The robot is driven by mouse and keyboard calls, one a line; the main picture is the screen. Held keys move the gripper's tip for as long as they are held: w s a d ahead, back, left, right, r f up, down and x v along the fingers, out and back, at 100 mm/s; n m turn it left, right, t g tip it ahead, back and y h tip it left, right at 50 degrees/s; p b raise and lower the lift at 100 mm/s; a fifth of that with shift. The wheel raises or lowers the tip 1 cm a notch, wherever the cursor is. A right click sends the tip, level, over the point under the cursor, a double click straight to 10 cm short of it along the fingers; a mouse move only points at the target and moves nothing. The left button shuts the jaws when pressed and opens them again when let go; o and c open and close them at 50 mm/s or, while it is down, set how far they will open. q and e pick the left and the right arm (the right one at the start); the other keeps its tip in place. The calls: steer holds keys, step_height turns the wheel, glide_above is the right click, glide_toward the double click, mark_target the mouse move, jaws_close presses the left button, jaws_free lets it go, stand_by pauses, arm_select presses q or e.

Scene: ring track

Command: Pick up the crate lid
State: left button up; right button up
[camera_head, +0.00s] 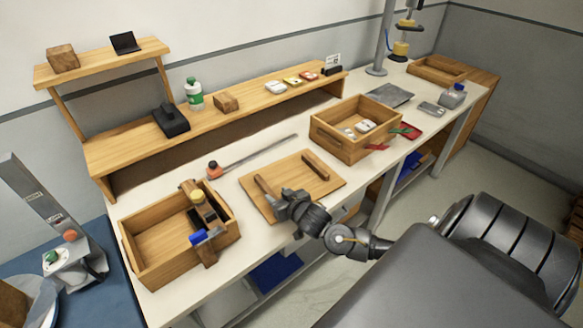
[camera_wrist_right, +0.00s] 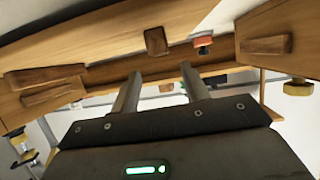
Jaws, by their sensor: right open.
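The crate lid (camera_head: 289,190) is a flat wooden board with two darker wooden strips on top. It lies on the white workbench, between two wooden crates. My right gripper (camera_head: 281,205) is over the lid's near left part, close to its left strip, and hides a little of it. In the right wrist view my right gripper (camera_wrist_right: 158,77) shows two spread fingers with nothing between them. Wooden surfaces fill much of that view, and I cannot tell whether the fingers touch the lid. My left gripper is not in view.
An open crate (camera_head: 146,274) with clamps on its side stands left of the lid. Another crate (camera_head: 341,146) holding small white items stands right and behind. A red-ended bar clamp (camera_head: 250,155) lies behind the lid. A wooden shelf (camera_head: 125,158) runs along the wall.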

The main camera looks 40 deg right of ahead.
mark_target(266, 187)
steer(key=shift+w+f, duration=0.15)
steer(key=shift+w, duration=0.55)
steer(key=p+x, duration=0.1)
steer(key=x, duration=0.2)
steer(key=shift+w+p, duration=0.3)
steer(key=shift+p, duration=0.05)
steer(key=shift+w+f, duration=0.35)
steer(key=shift+w, duration=0.1)
jaws_close()
